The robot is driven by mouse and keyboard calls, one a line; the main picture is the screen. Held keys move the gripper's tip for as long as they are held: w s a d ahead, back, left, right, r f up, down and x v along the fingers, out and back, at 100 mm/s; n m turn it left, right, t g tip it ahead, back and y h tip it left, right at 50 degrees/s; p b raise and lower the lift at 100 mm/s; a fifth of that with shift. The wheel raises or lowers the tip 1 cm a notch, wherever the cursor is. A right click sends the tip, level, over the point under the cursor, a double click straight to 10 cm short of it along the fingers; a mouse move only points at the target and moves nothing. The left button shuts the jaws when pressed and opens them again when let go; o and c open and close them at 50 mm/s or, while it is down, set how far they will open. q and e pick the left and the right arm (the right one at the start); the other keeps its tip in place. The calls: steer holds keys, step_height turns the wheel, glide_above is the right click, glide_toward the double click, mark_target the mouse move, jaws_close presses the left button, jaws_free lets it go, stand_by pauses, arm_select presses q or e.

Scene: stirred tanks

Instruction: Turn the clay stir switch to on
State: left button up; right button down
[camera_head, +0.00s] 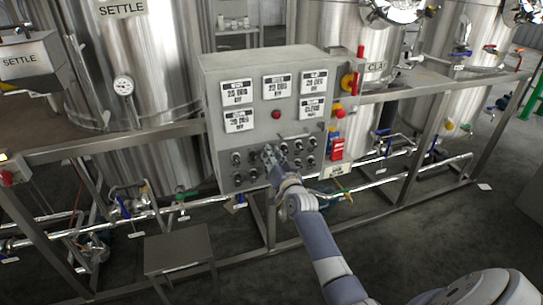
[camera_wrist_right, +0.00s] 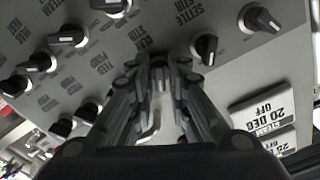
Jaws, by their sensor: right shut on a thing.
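The grey control panel (camera_head: 258,140) stands in front of the steel tanks, with rows of black rotary switches on its lower front. My right gripper (camera_head: 269,153) reaches the panel among these switches. In the right wrist view its fingers (camera_wrist_right: 158,64) are closed together against the panel face, shut on a switch mostly hidden between them. Neighbouring switches include one at the right (camera_wrist_right: 205,48), near a label that seems to read "SETTLE STIR". My left gripper is not in view.
The panel has several white displays (camera_head: 276,86), a red button (camera_head: 276,115) and a red switch box (camera_head: 337,147) at its right side. Frame rails and pipes (camera_head: 400,160) run below. A small metal step (camera_head: 178,250) stands front left.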

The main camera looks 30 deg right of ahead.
steer(key=shift+m, duration=0.4)
steer(key=c, duration=1.7)
jaws_free()
steer(key=v, duration=1.2)
